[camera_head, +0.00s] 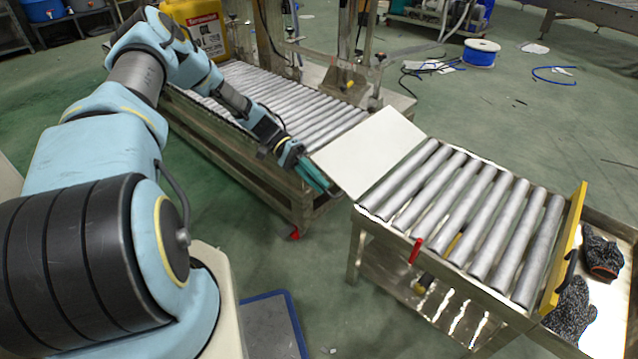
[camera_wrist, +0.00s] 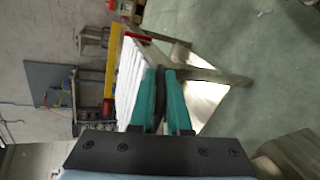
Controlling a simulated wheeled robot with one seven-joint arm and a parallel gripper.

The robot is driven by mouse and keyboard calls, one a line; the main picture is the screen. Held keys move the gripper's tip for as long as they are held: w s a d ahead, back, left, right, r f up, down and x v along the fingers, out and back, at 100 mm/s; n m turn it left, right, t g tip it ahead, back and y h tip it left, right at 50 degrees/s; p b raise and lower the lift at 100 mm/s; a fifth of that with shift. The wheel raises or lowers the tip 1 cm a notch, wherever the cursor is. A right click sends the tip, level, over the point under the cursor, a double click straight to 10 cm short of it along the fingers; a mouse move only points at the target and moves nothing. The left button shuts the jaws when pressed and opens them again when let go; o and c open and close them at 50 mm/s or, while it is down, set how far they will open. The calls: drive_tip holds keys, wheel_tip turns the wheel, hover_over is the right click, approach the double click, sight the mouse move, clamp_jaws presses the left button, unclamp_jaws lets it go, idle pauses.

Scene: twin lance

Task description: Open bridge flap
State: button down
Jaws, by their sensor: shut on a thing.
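The bridge flap (camera_head: 372,150) is a pale flat panel in the head view. It spans from the short roller table on the right toward the long roller conveyor on the left and looks slightly tilted. My gripper (camera_head: 318,182) is at the flap's near left edge, with its teal fingers low beside it. In the wrist view my gripper (camera_wrist: 161,80) has its two teal fingers close together, with a thin dark edge between them. It is shut on the flap's edge. The fingers partly hide the contact.
The long roller conveyor (camera_head: 290,110) lies left of the flap. The short roller table (camera_head: 470,222) is on the right, with a yellow end bar (camera_head: 566,250) and dark gloves (camera_head: 602,254) beyond it. A yellow container (camera_head: 198,28) stands behind my arm. Green floor lies open below the flap.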

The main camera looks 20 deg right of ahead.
idle(0.5)
drive_tip(key=c, duration=0.9)
unclamp_jaws()
drive_tip(key=shift+w, duration=0.1)
drive_tip(key=v, duration=1)
drive_tip(key=shift+w+a+p, duration=0.15)
drive_tip(key=shift+w+p, duration=0.1)
drive_tip(key=shift+p, duration=0.05)
